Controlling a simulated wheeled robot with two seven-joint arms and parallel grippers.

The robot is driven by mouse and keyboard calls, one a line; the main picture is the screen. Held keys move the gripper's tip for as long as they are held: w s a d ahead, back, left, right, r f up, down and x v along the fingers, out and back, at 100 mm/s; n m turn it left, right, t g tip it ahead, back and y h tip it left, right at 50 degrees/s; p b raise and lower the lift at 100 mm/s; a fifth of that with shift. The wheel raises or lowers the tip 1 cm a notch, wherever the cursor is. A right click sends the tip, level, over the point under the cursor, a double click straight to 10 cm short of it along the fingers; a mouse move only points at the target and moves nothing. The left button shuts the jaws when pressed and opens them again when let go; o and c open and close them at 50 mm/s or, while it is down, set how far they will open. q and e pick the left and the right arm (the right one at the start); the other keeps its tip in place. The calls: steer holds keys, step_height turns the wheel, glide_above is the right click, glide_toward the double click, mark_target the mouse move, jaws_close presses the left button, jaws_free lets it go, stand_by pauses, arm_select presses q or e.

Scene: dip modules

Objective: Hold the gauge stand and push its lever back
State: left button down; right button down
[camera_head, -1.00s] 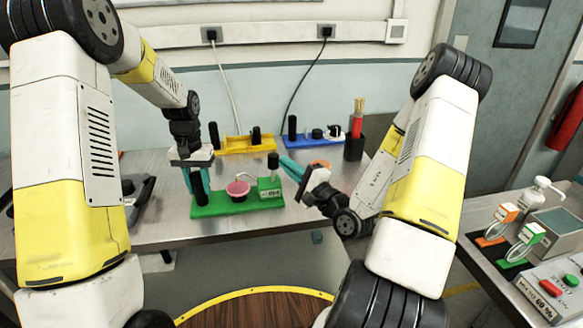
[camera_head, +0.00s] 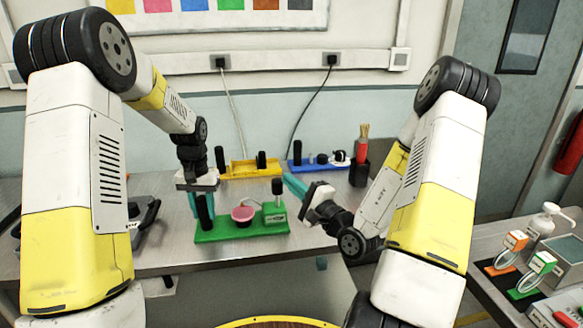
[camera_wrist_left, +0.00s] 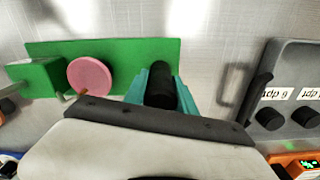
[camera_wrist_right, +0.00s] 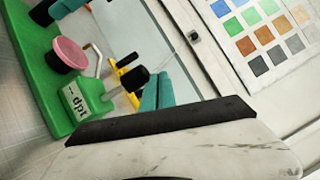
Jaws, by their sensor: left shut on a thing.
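The green gauge stand (camera_head: 240,232) lies on the metal table, with a pink round cup-like part (camera_head: 243,214) in its middle. A green block (camera_head: 275,214) at its right end bears the lever, whose black knob (camera_head: 278,187) is up. My left gripper (camera_head: 205,190) is shut on the stand's black post (camera_head: 205,211), also seen between its teal fingers in the left wrist view (camera_wrist_left: 159,85). My right gripper (camera_head: 288,179) has its teal fingers together, just right of the knob. The knob (camera_wrist_right: 137,78) shows beside those fingertips in the right wrist view; contact cannot be told.
Behind the stand are a yellow stand (camera_head: 243,172) and a blue stand (camera_head: 308,167). A dark holder with a red-handled brush (camera_head: 361,165) is at the back right. A dark device (camera_head: 147,215) is left of the stand. The table in front of the stand is narrow.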

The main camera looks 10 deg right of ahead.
mark_target(201, 197)
step_height(201, 197, up, 7)
steer(key=shift+r, duration=0.2)
stand_by(0.5)
arm_select(q)
steer(key=c, duration=0.9)
jaws_free()
steer(key=shift+c, duration=0.2)
steer(key=shift+r, duration=3.75)
steer(key=shift+r, duration=0.1)
